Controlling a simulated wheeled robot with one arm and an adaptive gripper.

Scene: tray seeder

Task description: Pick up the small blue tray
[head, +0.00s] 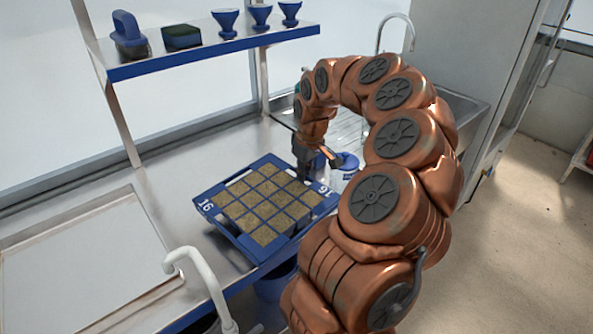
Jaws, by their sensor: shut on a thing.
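The small blue tray (262,265) is in the middle of the head view, near the front edge of the metal counter. It holds a grid of soil-filled square cells, and its end rims carry white "16" marks. My gripper (304,174) points down at the tray's far right rim and is shut on it. My gripper's body hides the fingertips and part of that rim. Whether the tray rests on the counter or is slightly raised is hard to tell.
A blue-edged shelf (215,51) above the counter holds several blue items. A sink (456,108) with a tap is behind my arm. A white tap (200,285) stands at the front, left of a blue bucket (274,286). A blue-and-white container (346,164) stands right of my gripper.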

